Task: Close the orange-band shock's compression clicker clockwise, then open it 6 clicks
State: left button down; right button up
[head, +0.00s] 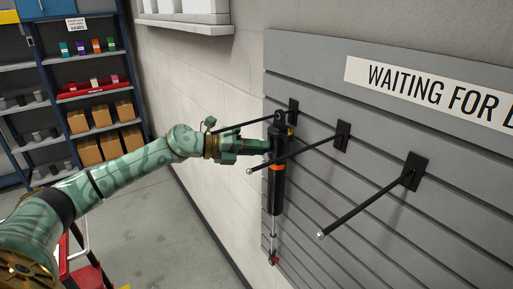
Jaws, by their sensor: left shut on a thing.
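The orange-band shock (276,190) hangs upright against the grey slatted wall panel, with its black body, orange band and thin shaft below. Its top is by a black peg at the upper left of the panel. My left gripper (268,146) reaches in from the left and is shut on the upper part of the shock, just above the orange band. A small gold-coloured part (290,131) shows near the shock's top. The compression clicker itself is too small to make out. My right gripper is not in view.
Black pegs stick out of the slatted panel (330,235); one peg (365,208) to the right is empty, and another crosses in front of the shock. A sign (430,92) is above. Shelves (95,92) with boxes stand far left.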

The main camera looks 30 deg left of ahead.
pick_arm(q)
jog(key=c, duration=1.3)
grip_release()
jog(key=shift+f, duration=0.1)
jog(key=shift+o, duration=0.2)
jog(key=p+v, duration=0.1)
jog(key=v, duration=1.5)
jog(key=shift+a, duration=0.2)
jog(key=shift+s, duration=0.1)
